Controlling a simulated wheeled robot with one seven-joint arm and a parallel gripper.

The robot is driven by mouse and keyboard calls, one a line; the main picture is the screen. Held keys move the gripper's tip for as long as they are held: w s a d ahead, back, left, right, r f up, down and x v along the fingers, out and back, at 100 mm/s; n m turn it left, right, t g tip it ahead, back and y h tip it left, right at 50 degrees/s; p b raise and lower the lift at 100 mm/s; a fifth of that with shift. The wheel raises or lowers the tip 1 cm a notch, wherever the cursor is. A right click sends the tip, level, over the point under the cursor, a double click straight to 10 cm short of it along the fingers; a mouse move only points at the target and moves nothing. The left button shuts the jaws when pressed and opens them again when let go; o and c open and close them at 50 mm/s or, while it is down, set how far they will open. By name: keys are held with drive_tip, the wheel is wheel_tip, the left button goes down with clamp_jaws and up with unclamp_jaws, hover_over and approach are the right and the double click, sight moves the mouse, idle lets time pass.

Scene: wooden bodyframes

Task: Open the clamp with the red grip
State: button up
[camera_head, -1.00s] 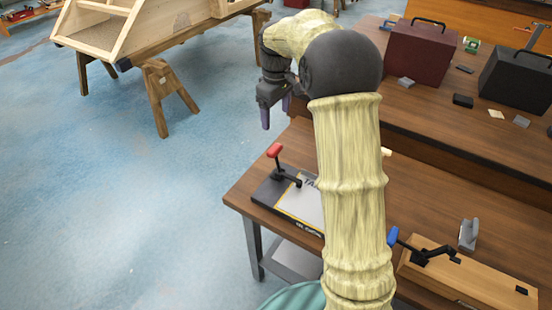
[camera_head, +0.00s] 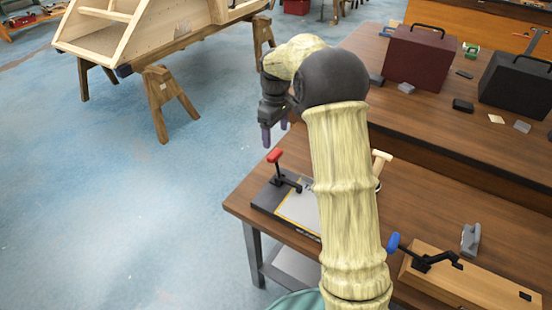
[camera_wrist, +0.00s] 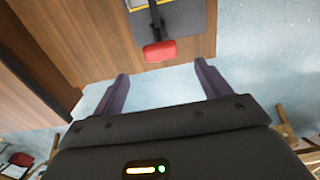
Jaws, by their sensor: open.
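The clamp with the red grip (camera_head: 275,155) is mounted on the dark base plate (camera_head: 266,197) near the table's left corner, its handle standing up. In the wrist view the red grip (camera_wrist: 159,51) is at upper centre, in front of and between my fingers. My gripper (camera_head: 275,138) is open and empty, hanging with fingers down just above and beside the red grip in the head view. It also shows in the wrist view (camera_wrist: 160,88), its two purple fingers wide apart. The grip appears apart from the fingers. A second clamp with a blue grip (camera_head: 393,243) sits on a wooden board (camera_head: 480,279).
The wooden table (camera_head: 246,190) carries a grey block (camera_head: 470,238) and a pale wooden handle (camera_head: 381,157), partly behind my arm. Two toolboxes, red (camera_head: 419,57) and black (camera_head: 516,79), stand at the back right. Blue floor lies open to the left.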

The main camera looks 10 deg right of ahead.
sight(276, 154)
wheel_tip(276, 154, down, 11)
drive_tip(key=shift+f+p, duration=0.2)
drive_tip(key=shift+p, duration=0.15)
drive_tip(key=c, duration=1.4)
